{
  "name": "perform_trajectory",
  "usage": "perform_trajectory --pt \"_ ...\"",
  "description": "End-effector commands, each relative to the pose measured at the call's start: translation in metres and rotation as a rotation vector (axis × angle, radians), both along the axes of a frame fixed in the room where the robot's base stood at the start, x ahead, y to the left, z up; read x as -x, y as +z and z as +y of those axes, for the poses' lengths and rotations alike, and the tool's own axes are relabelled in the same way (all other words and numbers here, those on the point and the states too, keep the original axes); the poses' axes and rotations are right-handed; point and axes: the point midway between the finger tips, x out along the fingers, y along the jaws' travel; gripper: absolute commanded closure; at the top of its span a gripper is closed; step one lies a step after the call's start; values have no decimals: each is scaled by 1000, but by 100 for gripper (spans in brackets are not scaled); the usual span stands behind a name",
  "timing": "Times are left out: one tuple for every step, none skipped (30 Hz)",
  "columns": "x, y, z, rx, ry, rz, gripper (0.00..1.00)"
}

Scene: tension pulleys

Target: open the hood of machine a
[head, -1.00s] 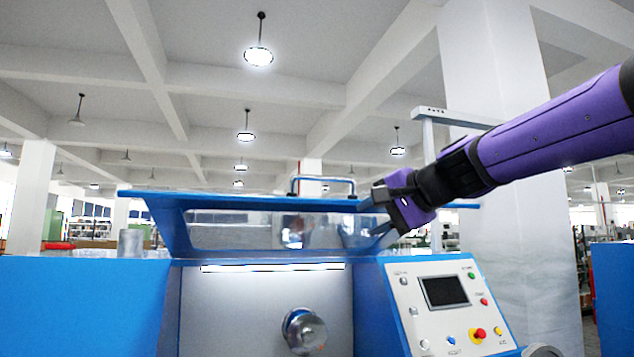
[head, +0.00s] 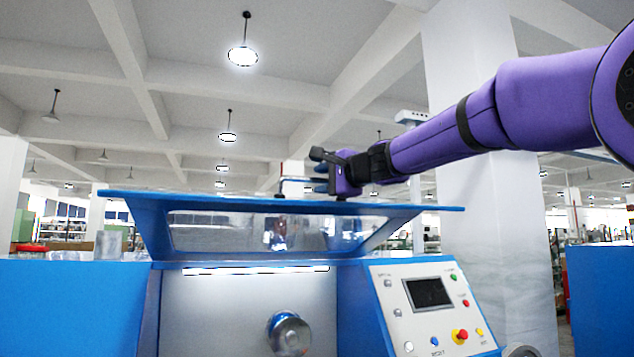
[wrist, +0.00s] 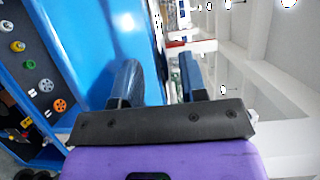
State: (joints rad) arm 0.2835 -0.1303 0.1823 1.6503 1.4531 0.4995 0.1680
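The hood (head: 400,209) of the blue machine has a blue frame and a clear window. It stands raised and tilted above the machine's lit work area in the head view. A handle (head: 283,188) rises from its upper edge, partly hidden by my gripper. My gripper (head: 318,170) is at the hood's upper edge, beside or in front of the handle; contact cannot be made out. In the wrist view my gripper (wrist: 158,78) has its two fingers wide apart, with nothing seen held between them. I see no letter naming the machine.
The control panel (head: 430,300) with a screen and buttons is at the machine's right front. A round metal spindle (head: 289,334) sits inside the work area. A white pillar (head: 485,210) stands behind. In the wrist view, several coloured wheels (wrist: 60,105) lie along the left.

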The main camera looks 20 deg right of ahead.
Motion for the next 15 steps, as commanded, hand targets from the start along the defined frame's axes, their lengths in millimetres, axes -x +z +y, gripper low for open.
perform_trajectory --pt "-7 0 3 0 1 1 61" --pt "-9 0 4 1 1 1 61" --pt "-13 0 5 1 1 1 61" --pt "-15 -1 6 1 1 1 61" --pt "-17 -1 7 1 1 1 61" --pt "-19 -1 8 1 1 1 61" --pt "-20 -1 8 1 1 0 61" --pt "-21 0 9 1 0 0 61" --pt "-21 0 9 1 0 0 61" --pt "-22 0 9 1 0 0 61" --pt "-22 0 9 1 0 0 61" --pt "-22 0 9 1 0 0 61" --pt "-22 0 9 1 0 0 61" --pt "-22 0 9 1 0 0 61" --pt "-22 0 9 1 0 0 61"
